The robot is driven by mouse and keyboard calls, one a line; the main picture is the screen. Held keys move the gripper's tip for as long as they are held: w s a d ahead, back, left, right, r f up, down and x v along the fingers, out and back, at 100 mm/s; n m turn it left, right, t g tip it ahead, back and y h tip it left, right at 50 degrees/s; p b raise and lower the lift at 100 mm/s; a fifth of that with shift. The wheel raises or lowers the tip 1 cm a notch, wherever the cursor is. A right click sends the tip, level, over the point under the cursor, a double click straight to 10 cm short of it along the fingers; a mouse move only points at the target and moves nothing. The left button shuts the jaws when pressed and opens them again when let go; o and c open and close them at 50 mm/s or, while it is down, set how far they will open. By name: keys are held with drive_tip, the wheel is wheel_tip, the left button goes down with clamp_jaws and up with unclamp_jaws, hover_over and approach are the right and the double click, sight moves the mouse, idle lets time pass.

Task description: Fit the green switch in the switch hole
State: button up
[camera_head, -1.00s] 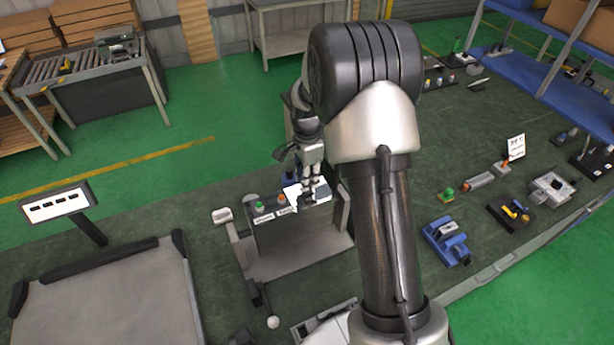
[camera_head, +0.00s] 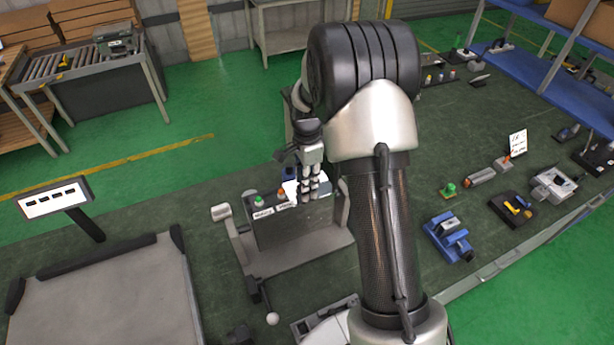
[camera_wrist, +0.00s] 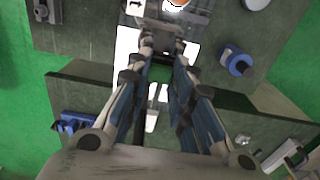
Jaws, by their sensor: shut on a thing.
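My gripper (camera_head: 314,192) points down over the right part of the top of a dark control box (camera_head: 285,230). It also shows in the wrist view (camera_wrist: 163,42), its fingers closed together at the tips. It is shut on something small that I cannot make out. A green patch shows between the fingers in the wrist view; I cannot tell whether it is the switch or the background. A green button (camera_head: 258,202) and an orange button (camera_head: 281,194) sit on the box, left of my gripper. The switch hole is not distinguishable; my fingers cover that area.
A green part on a small base (camera_head: 449,190), a blue device (camera_head: 448,238) and a black tray with yellow pieces (camera_head: 514,209) lie right of my arm. A lever with a white knob (camera_head: 272,319) stands before the box. A sign (camera_head: 54,199) stands at the left.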

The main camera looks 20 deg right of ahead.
drive_tip(key=shift+f, duration=0.25)
drive_tip(key=o, duration=0.8)
drive_tip(key=shift+o, duration=0.2)
drive_tip(key=shift+r, duration=0.1)
wheel_tip(320, 180, up, 12)
idle(0.4)
